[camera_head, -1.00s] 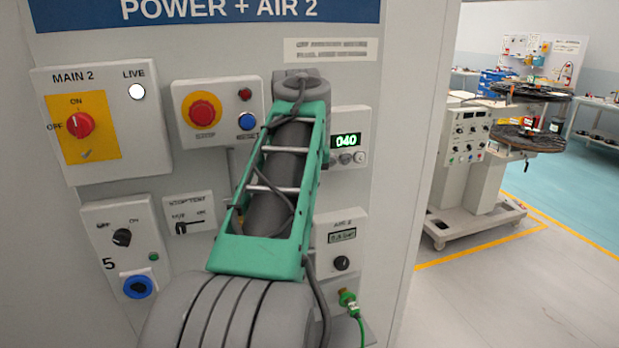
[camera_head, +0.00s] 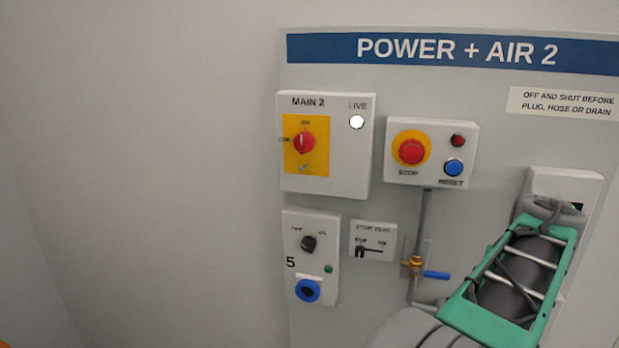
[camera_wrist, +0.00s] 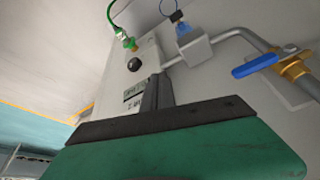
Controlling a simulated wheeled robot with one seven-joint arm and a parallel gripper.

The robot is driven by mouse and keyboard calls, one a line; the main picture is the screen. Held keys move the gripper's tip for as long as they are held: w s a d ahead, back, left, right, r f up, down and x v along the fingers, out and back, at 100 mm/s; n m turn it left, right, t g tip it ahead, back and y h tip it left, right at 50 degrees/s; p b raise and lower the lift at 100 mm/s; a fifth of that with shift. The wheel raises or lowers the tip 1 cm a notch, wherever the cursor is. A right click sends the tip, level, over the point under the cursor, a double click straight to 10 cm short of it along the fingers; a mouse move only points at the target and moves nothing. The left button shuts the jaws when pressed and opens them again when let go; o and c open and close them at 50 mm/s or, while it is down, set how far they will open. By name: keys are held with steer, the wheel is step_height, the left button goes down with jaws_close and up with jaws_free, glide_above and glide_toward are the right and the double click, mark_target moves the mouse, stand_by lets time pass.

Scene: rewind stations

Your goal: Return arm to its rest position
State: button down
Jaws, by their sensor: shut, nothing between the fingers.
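My arm shows in the head view at the lower right, with a green frame link (camera_head: 455,303) tilted up to the right in front of the panel. My gripper (camera_wrist: 157,90) shows in the wrist view as dark fingers beyond a dark bar and green housing. The fingers are shut with nothing between them. They overlap the view of a pale box with a small display and black knob (camera_wrist: 134,64); I cannot tell the gap. In the head view the fingers are hidden or cannot be made out.
The POWER + AIR 2 panel (camera_head: 478,110) carries a red MAIN 2 switch (camera_head: 304,142), a STOP button (camera_head: 411,152) and a blue-handled valve (camera_head: 436,275) close to my arm. A pipe bracket (camera_wrist: 197,47) and green hose fitting (camera_wrist: 128,42) stick out. Bare wall (camera_head: 140,160) lies left.

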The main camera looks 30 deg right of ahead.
steer(key=w+a+f+n+y, duration=0.1)
steer(key=w+a+f+n, duration=0.15)
steer(key=a+f, duration=0.4)
steer(key=w+a+f+n+y, duration=0.1)
steer(key=w+a+f, duration=0.25)
steer(key=a, duration=0.65)
steer(key=w+a+f+n+y, duration=0.1)
steer(key=w+a+f, duration=0.3)
steer(key=a, duration=0.4)
steer(key=w+a+r+n, duration=0.1)
steer(key=w+a+n, duration=0.2)
steer(key=a, duration=0.8)
steer(key=w+a+n+t+y, duration=0.1)
steer(key=w+a+n, duration=0.3)
steer(key=a, duration=0.7)
steer(key=shift+a+r+n, duration=0.25)
steer(key=shift+r+n, duration=0.1)
steer(key=shift+n, duration=0.9)
